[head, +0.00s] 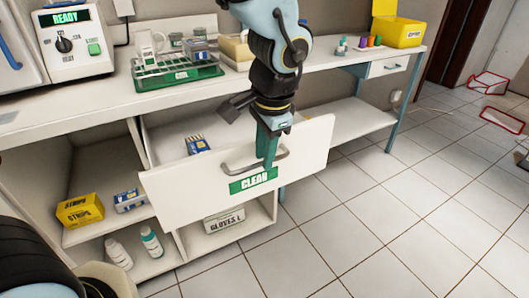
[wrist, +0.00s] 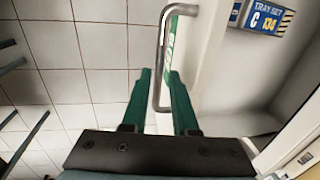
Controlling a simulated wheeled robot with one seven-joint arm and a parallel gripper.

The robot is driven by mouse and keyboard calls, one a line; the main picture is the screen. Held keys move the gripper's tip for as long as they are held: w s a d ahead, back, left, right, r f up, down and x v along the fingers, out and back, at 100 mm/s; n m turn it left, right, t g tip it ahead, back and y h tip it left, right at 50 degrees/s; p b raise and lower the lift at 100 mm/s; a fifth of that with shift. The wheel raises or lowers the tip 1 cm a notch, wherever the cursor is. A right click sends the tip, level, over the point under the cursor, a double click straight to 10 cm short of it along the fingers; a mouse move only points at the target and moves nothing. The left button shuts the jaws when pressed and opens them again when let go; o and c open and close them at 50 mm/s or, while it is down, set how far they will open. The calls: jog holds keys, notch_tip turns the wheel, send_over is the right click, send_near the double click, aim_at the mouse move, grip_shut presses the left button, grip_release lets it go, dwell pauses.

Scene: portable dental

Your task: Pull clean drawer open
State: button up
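The clean drawer (head: 205,194) has a white front with a green CLEAN label (head: 253,181) and stands pulled out from under the counter. Its inside shows, with a blue and white box in it. The metal bar handle (head: 240,166) is on the front and also shows in the wrist view (wrist: 161,50). My gripper (head: 268,162) points down at the right part of the handle. In the wrist view its green fingers (wrist: 158,76) stand close on either side of the bar and appear shut on it. The exact contact is hard to see.
The counter (head: 85,105) above holds a green rack (head: 178,78) and a yellow bin (head: 402,32). Shelves below hold a yellow box (head: 80,210) and bottles.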

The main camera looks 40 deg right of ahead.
notch_tip(320, 180, up, 10)
jog(key=s, duration=0.2)
jog(key=shift+r+p, duration=0.25)
jog(key=shift+p, duration=0.2)
jog(key=shift+a, duration=0.1)
jog(key=w+a+n+p, duration=0.3)
jog(key=w+a+n, duration=0.3)
jog(key=w, duration=0.4)
jog(key=w+a+n+p, duration=0.3)
jog(key=a+n, duration=0.3)
jog(key=a, duration=0.8)
jog(key=w+a+n+p, duration=0.3)
jog(key=w+a+n, duration=0.2)
jog(key=a, duration=0.8)
jog(key=shift+a+n+g, duration=0.3)
jog(key=shift+a+n, duration=0.05)
jog(key=shift+n, duration=0.15)
